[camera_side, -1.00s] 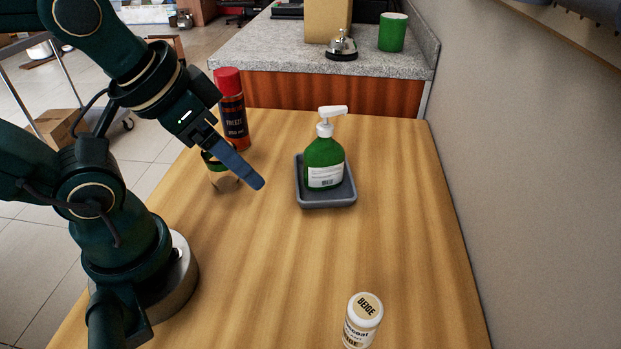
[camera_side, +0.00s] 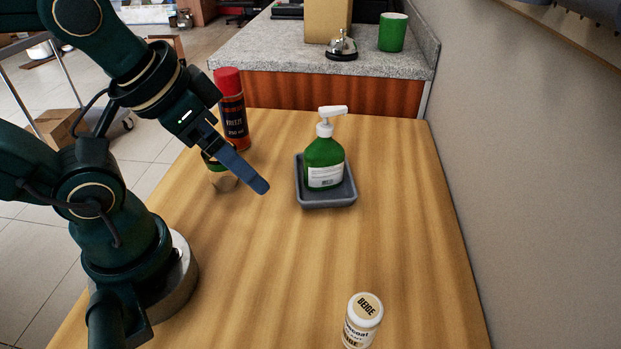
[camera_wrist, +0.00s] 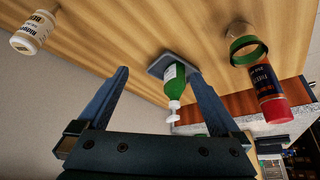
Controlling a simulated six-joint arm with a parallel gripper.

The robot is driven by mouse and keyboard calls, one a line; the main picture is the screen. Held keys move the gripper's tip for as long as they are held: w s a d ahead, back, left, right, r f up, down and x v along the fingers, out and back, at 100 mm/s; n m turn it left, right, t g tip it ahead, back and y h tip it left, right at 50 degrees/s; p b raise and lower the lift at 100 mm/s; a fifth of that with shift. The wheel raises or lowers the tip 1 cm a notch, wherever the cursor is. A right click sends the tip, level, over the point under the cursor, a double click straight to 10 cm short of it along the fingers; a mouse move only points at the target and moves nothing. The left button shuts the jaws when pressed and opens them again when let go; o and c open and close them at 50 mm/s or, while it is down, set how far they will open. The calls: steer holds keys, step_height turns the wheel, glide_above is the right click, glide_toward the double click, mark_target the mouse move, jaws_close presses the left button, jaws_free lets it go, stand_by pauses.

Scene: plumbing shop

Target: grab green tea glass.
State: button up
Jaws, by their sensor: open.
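A small glass with a green band (camera_side: 222,180) stands on the wooden table, partly hidden behind my gripper in the side view. In the wrist view the glass (camera_wrist: 243,46) is at the upper right, outside the fingers, with its green ring and pale tan inside visible. My gripper (camera_side: 260,185) hangs in the air in front of the glass in the side view, tilted down to the right. In the wrist view the blue fingers of my gripper (camera_wrist: 158,72) are spread apart with nothing held between them.
A red-capped spray can (camera_side: 232,112) stands behind the glass. A green pump bottle (camera_side: 324,163) sits in a grey tray (camera_side: 328,203) to the right. A beige-labelled bottle (camera_side: 362,322) is at the near edge. A green cup (camera_side: 392,32) and bell (camera_side: 342,46) are on the back counter.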

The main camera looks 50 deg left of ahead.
mark_target(222, 172)
steer(key=a+f+m+g+y, duration=0.1)
steer(key=a+f+m+y, duration=0.2)
steer(key=m, duration=0.3)
steer(key=a+f+m+g+y, duration=0.1)
steer(key=a+f+m+y, duration=0.1)
steer(key=a+f+m, duration=0.2)
steer(key=a+f+m+g+y, duration=0.1)
steer(key=a+f+m+y, duration=0.2)
steer(key=m, duration=0.7)
steer(key=shift+w+a+f+y, duration=0.1)
steer(key=shift+f+y, duration=0.05)
steer(key=shift+f, duration=0.25)
steer(key=shift+w+a+f+y, duration=0.1)
steer(key=shift+f+y, duration=0.05)
steer(key=shift+f, duration=0.25)
steer(key=a+m, duration=0.1)
steer(key=w+a+y, duration=0.1)
steer(key=m+t+y, duration=0.1)
steer(key=shift+w+a+f+m, duration=0.2)
steer(key=shift+w+a+m, duration=0.1)
steer(key=shift+a, duration=0.1)
steer(key=shift+w+a+f+t+y, duration=0.2)
steer(key=shift+a+f+t+y, duration=0.15)
steer(key=shift+a+t+y, duration=0.2)
steer(key=shift+w+a+f+t+y, duration=0.15)
steer(key=shift+a+f+t+y, duration=0.15)
steer(key=shift+f, duration=0.3)
steer(key=shift+x, duration=2.55)
